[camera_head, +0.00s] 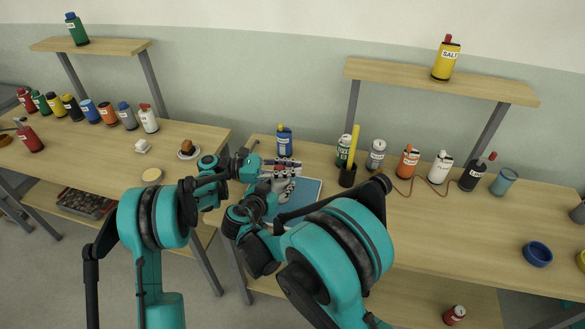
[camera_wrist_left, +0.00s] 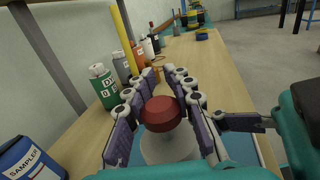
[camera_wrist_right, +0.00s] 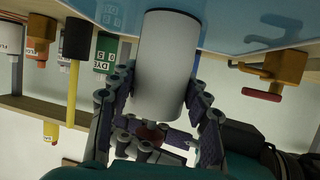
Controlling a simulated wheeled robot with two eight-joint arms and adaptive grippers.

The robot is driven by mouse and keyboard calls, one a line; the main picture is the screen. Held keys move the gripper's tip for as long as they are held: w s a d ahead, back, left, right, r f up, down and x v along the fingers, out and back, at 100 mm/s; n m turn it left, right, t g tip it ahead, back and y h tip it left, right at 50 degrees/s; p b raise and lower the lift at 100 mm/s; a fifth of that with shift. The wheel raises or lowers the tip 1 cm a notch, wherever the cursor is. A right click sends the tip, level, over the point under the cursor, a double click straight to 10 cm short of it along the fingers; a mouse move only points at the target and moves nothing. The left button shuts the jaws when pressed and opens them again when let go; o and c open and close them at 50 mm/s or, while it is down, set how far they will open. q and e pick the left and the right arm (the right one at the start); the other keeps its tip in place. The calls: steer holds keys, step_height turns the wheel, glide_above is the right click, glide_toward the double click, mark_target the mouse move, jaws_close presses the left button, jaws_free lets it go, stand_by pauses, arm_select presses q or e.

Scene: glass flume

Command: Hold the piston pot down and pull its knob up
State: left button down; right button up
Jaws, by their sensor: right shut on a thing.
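The piston pot is a white cylinder (camera_wrist_right: 168,65) standing on a pale blue mat (camera_head: 309,188); the right wrist view shows it upside down. Its dark red knob (camera_wrist_left: 161,113) is on top, and it also shows in the right wrist view (camera_wrist_right: 150,133). My right gripper (camera_wrist_right: 160,88) is shut on the pot's body, with fingers on both sides. My left gripper (camera_wrist_left: 159,76) has its fingers on either side of the knob, spread apart and seemingly not closed on it. In the head view the grippers and arms mostly hide the pot.
A blue sample bottle (camera_head: 285,140) stands behind the mat. A black holder with a yellow rod (camera_head: 353,150) and several labelled bottles line the back. A blue bowl (camera_head: 537,253) is at the right. The bench front right of the mat is mostly clear.

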arm_select(q)
step_height(320, 180, up, 4)
steer(key=shift+f, duration=0.25)
steer(key=c, duration=1.3)
jaws_free()
steer(key=shift+o, duration=0.2)
steer(key=a, duration=1.2)
steer(key=shift+w, duration=0.35)
